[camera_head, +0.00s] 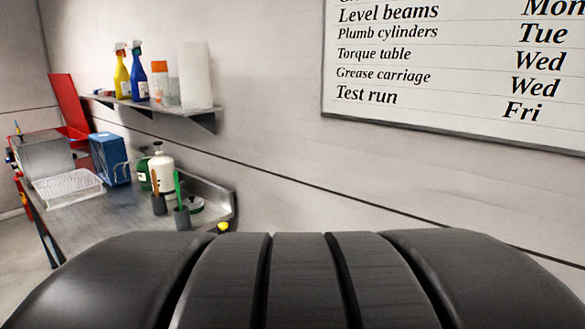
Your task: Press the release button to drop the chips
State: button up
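I see no release button and no chips that I can make out in the head view. My gripper is not in view. A dark ribbed surface close to the camera fills the bottom and hides what lies below; I cannot tell what it is. A small yellow piece (222,227) shows just above its edge, by the corner of the metal bench (105,222); I cannot tell what it is.
The bench holds a white rack (68,187), a blue box (110,158), a white bottle (161,169) and grey cups with tools (182,217). A wall shelf (160,108) carries spray bottles and a white roll (195,75). A whiteboard (450,75) hangs at right.

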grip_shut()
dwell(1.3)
